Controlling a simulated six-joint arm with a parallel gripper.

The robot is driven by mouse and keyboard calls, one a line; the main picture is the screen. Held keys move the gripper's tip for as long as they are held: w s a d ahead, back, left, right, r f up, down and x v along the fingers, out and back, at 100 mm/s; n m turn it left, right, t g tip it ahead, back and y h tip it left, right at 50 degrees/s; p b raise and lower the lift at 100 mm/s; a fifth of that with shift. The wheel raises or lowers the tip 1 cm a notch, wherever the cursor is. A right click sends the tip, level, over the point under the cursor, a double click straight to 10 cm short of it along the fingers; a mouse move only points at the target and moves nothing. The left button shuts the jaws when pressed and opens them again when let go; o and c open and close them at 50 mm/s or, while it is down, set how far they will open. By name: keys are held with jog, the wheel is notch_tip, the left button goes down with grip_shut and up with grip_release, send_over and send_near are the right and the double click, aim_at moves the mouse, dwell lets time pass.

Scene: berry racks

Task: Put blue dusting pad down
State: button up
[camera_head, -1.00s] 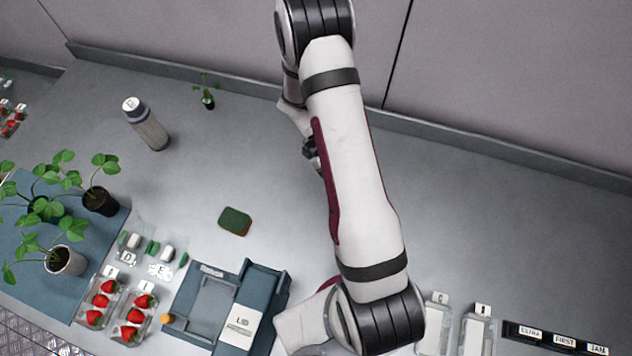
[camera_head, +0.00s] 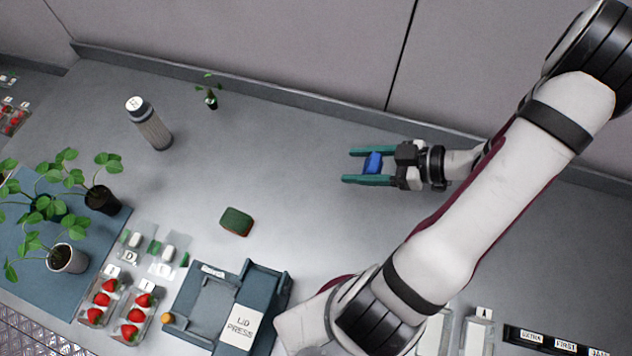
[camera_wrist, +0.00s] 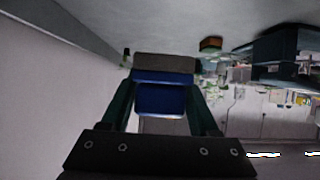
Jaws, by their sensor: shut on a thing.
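The blue dusting pad (camera_head: 373,162) is between the two teal fingers of my gripper (camera_head: 352,165) in the head view. My gripper is shut on it and points left, over the back part of the grey bench. In the wrist view the pad (camera_wrist: 162,97) shows as a blue block with a grey-brown strip along its far edge, between the fingers of my gripper (camera_wrist: 161,105). I cannot tell the height of the pad above the bench.
A green pad (camera_head: 237,221) lies on the bench at the middle left. The lid press (camera_head: 225,305), berry punnets (camera_head: 118,305), potted plants (camera_head: 102,199) and a grey bottle (camera_head: 149,125) stand to the left. The bench (camera_head: 290,160) left of my gripper is clear.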

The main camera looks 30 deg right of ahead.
send_over(307, 184)
notch_tip(307, 184, down, 6)
jog(key=shift+s+d+f, duration=0.1)
jog(key=shift+f, duration=0.1)
notch_tip(307, 184, down, 3)
jog(key=shift+f, duration=0.55)
jog(key=o, duration=1.4)
jog(key=shift+f, duration=0.1)
jog(key=shift+c, duration=0.2)
